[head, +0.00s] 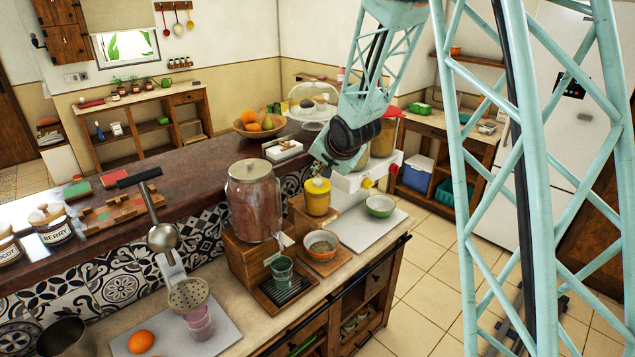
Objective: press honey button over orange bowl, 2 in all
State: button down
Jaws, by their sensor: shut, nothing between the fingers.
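A yellow honey dispenser (317,198) stands on a wooden stand on the counter. An orange bowl (321,246) with pale contents sits in front of and below it. My gripper (320,169) comes down from the upper right and is shut, with nothing held. Its tip is just above the top of the yellow dispenser. I cannot tell whether it touches the button there. The button is small and partly hidden by my gripper.
A large glass jar (253,200) stands close left of the dispenser, with a glass (282,270) on a drip tray in front. A white machine (362,182) and a green bowl (380,206) are to the right. The raised dark counter (200,165) runs behind.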

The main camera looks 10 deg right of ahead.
aim_at(320, 181)
jog(key=shift+f+b, duration=0.55)
jog(key=shift+f, duration=0.55)
dwell(1.6)
jog(key=shift+r, duration=0.15)
jog(key=shift+r+p, duration=0.95)
jog(key=shift+p, duration=0.15)
jog(key=shift+r, duration=0.1)
jog(key=shift+r+p, duration=2.4)
jog(key=shift+p, duration=0.1)
jog(key=shift+d+r+p, duration=0.2)
jog(key=shift+r+p, duration=0.05)
jog(key=shift+p, duration=0.1)
dwell(0.5)
